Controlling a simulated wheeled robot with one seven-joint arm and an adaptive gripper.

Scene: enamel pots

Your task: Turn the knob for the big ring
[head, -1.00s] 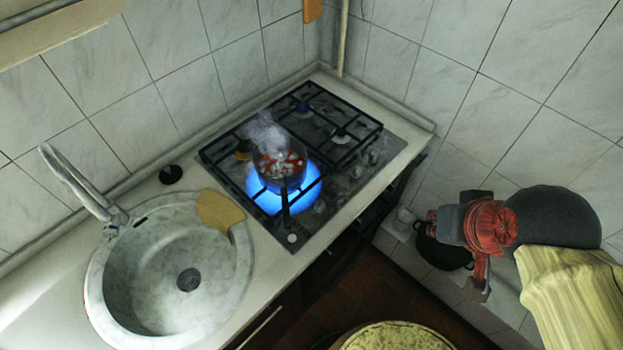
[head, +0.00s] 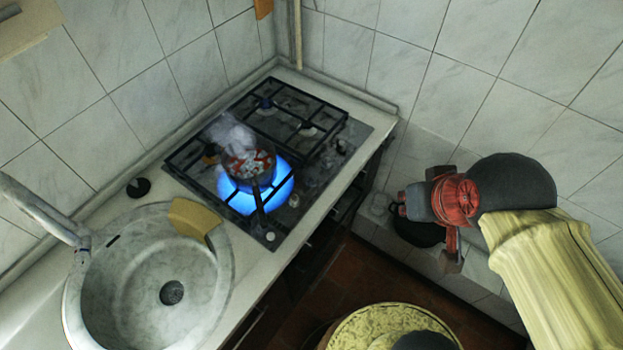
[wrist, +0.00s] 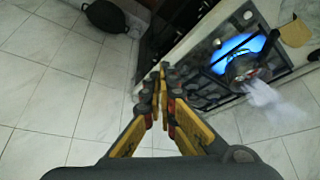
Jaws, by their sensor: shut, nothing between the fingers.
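The gas hob (head: 350,135) is set in the worktop, with a row of small knobs along its right edge. One pale knob (head: 270,236) is at its near corner and another (head: 294,200) is farther along; markings are too small to read. A wide blue flame (head: 230,190) burns under a red-and-white patterned pot (head: 248,165). Both also show in the wrist view, the flame (wrist: 240,45) beside the pot (wrist: 240,68). My gripper (wrist: 162,68) is shut and empty, with its yellow fingers together. In the head view it is right of the hob, apart from it.
A round sink (head: 150,265) with a tap (head: 40,210) lies left of the hob. A yellowish piece (head: 192,218) rests on the sink rim. A dark pan (head: 415,232) is low by the right wall. Steam rises from the pot. Open floor (head: 350,280) lies before the counter.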

